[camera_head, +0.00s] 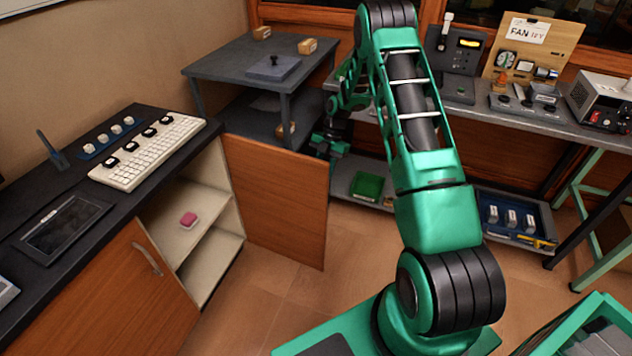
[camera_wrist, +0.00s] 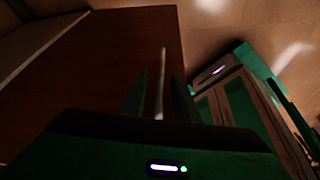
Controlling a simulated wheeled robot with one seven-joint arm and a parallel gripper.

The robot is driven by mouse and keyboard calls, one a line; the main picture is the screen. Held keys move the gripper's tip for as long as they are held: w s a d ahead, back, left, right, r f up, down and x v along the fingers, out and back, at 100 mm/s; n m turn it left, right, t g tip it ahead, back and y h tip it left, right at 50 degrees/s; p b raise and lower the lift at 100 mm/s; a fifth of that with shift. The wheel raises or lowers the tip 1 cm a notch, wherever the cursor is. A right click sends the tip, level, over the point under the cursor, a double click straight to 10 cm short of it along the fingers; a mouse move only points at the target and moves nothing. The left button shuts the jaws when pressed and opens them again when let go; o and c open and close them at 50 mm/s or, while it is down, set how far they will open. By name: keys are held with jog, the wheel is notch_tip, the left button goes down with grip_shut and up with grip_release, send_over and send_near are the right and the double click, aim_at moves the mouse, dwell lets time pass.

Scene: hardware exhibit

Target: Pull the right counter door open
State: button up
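The right counter door (camera_head: 275,200) is a brown wooden panel. It stands swung wide open, out from the counter's right end. In the wrist view the dark door face (camera_wrist: 95,60) fills the left and middle. A thin pale handle (camera_wrist: 161,75) lies between the fingers of my gripper (camera_wrist: 158,95). A gap shows on each side of the handle, so the fingers look open around it rather than closed on it. In the head view my gripper (camera_head: 326,147) is at the door's upper outer edge, partly hidden by my arm and the door.
The left counter door (camera_head: 125,275) is shut. A grey side table (camera_head: 225,62) stands behind the door. A bench (camera_head: 460,110) with devices runs along the back right. Tiled floor (camera_head: 300,300) before the door is clear.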

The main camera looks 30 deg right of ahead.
jog(key=v, duration=1)
jog(key=s+r+m+t+h, duration=0.1)
jog(key=s+r+m+h, duration=0.2)
jog(key=s+r+m, duration=1.35)
jog(key=s+a+r+m, duration=0.1)
jog(key=s+r+m, duration=0.2)
jog(key=s, duration=1)
jog(key=s+a+r+m+t, duration=0.1)
jog(key=s+a+r+m, duration=0.1)
jog(key=s+m, duration=0.8)
jog(key=s+r, duration=0.1)
jog(key=s, duration=0.2)
jog(key=shift+s+a+r+h, duration=0.2)
jog(key=shift+s+r+h, duration=0.05)
jog(key=shift+s+h, duration=0.15)
